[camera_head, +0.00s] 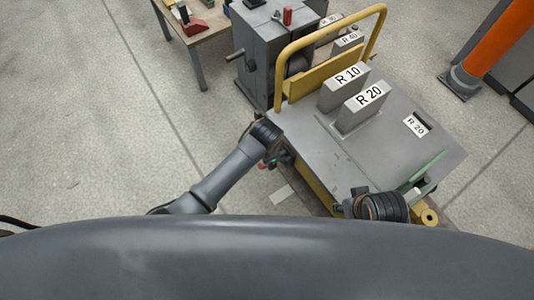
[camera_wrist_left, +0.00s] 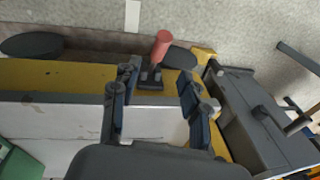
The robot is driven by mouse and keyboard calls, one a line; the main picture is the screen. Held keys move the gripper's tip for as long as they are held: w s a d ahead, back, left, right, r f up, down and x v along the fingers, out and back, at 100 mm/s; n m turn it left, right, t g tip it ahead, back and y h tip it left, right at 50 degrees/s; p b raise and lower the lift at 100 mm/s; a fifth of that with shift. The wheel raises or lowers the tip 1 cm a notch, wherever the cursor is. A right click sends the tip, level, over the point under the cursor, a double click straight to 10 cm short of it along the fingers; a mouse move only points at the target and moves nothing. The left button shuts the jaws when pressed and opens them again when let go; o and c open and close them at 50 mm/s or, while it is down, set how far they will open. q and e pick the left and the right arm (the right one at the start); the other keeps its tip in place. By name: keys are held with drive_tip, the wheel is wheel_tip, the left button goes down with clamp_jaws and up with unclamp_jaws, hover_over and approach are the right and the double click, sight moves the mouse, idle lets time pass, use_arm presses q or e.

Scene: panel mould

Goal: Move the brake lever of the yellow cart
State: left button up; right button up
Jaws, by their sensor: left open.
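The yellow cart has a flat grey top (camera_head: 385,135) and a yellow push handle (camera_head: 330,35). Its brake lever, with a red knob (camera_wrist_left: 162,44) on a dark stem, stands at the cart's yellow side edge in the left wrist view. The red knob also shows small beside my left wrist in the head view (camera_head: 262,165). My left gripper (camera_wrist_left: 158,100) is open, its fingers on either side of the line to the lever, with the knob beyond the fingertips and nothing held. My right gripper (camera_head: 380,206) is over the cart's near right corner; its fingers are not clear.
Blocks marked R 10 (camera_head: 343,88) and R 20 (camera_head: 362,106) stand on the cart top. A grey machine (camera_head: 262,50) adjoins the handle end. A wooden table (camera_head: 195,28) is at the back left. An orange post (camera_head: 497,42) is at the right. The floor at left is clear.

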use_arm(q)
drive_tip(key=shift+s+r, duration=0.25)
drive_tip(key=shift+r, duration=0.8)
